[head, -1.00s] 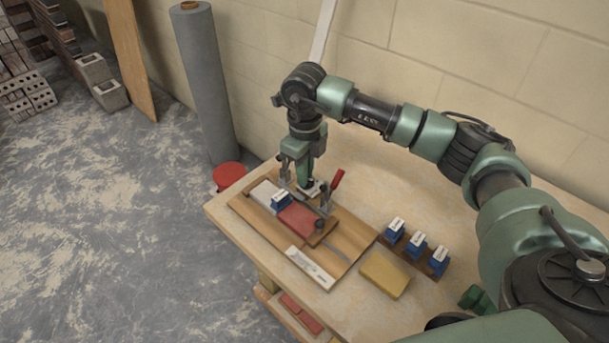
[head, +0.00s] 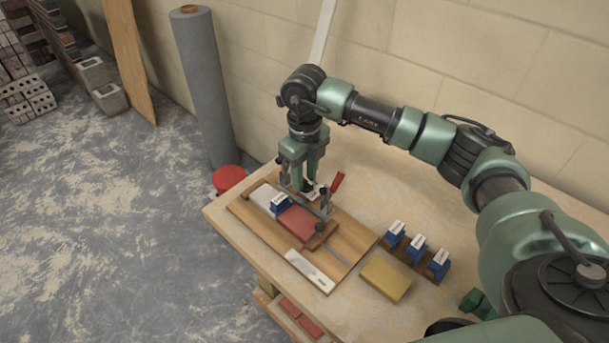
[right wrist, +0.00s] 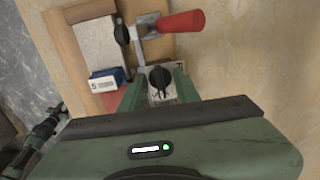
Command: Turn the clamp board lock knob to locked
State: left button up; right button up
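The lock knob (right wrist: 160,80) is a small black knob on a light plate in the right wrist view. The wooden clamp board (head: 348,247) lies on the bench. Its clamp has a red handle (head: 337,182), also seen in the right wrist view (right wrist: 182,22). My right gripper (head: 309,188) points down over the board's far part, beside the clamp. In the right wrist view its fingers (right wrist: 159,92) are open, one on each side of the knob, with gaps visible. Contact is not visible. My left gripper is not in view.
A grey block (head: 264,196), a blue block numbered 5 (right wrist: 103,82) and a red block (head: 299,223) lie on the board. Several blue blocks (head: 416,247) stand right of it, by a yellow block (head: 385,279). Bare bench (head: 390,205) lies behind.

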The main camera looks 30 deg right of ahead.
aim_at(305, 179)
notch_tip(305, 179, up, 8)
jog(key=shift+f+b, duration=0.1)
jog(key=shift+b, duration=0.55)
jog(key=shift+a, duration=0.1)
dwell(0.4)
